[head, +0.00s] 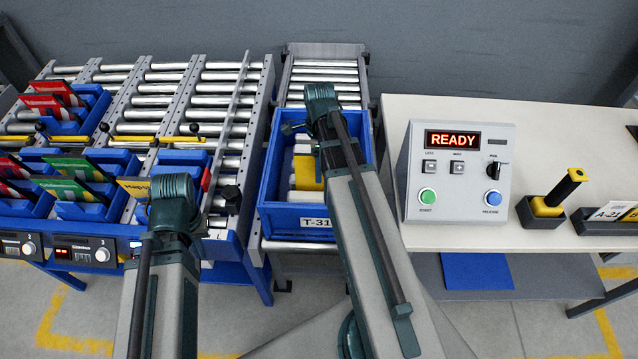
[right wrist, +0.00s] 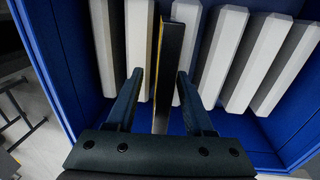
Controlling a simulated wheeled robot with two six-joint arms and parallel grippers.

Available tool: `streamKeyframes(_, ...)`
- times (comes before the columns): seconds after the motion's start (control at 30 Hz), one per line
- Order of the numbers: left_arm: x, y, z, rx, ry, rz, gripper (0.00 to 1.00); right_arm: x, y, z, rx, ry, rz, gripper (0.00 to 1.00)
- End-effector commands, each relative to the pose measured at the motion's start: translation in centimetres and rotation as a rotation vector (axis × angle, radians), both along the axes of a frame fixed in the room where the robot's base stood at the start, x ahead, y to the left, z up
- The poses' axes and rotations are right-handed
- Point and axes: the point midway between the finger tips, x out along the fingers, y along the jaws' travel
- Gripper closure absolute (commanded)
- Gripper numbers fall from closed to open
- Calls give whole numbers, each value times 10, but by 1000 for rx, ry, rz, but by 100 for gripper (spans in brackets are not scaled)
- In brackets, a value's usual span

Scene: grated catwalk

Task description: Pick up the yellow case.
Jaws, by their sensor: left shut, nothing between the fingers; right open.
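The yellow case (head: 307,172) stands among pale dividers inside the blue tote marked T-31 (head: 265,222). In the right wrist view the case (right wrist: 169,70) is seen edge-on as a dark slab with a thin yellow side. My right gripper (right wrist: 159,77) is open, with one finger on each side of the case. A gap shows beside the fingers; contact is not clear. In the head view my right arm hides part of the tote. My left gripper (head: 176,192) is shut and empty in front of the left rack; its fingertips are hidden.
Blue holders with red, green and yellow cards (head: 75,165) stand on the roller rack at left. The tote walls (right wrist: 55,90) surround my right gripper.

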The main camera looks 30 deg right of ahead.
Motion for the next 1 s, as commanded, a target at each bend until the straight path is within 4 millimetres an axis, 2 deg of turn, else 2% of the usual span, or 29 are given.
streamKeyframes(0.03, 0, 0, -13, 0, 0, 0, 100, 0, 0, -13, 0, 0, 0, 48)
streamKeyframes(0.2, 0, 0, -33, 0, 0, 0, 100, -2, 1, -33, 0, 0, 0, 48)
streamKeyframes(0.5, 0, 0, -33, 0, 0, 0, 100, -3, 1, -33, 0, 0, 0, 48)
streamKeyframes(0.57, 0, 0, -33, 0, 0, 0, 100, -3, 1, -33, 0, 0, 0, 55)
streamKeyframes(0.8, 0, 0, -33, 0, 0, 0, 100, -3, 1, -33, 0, 0, 0, 98)
streamKeyframes(1.0, 0, 0, -34, 0, 0, 0, 100, -3, 1, -33, 0, 0, 0, 100)
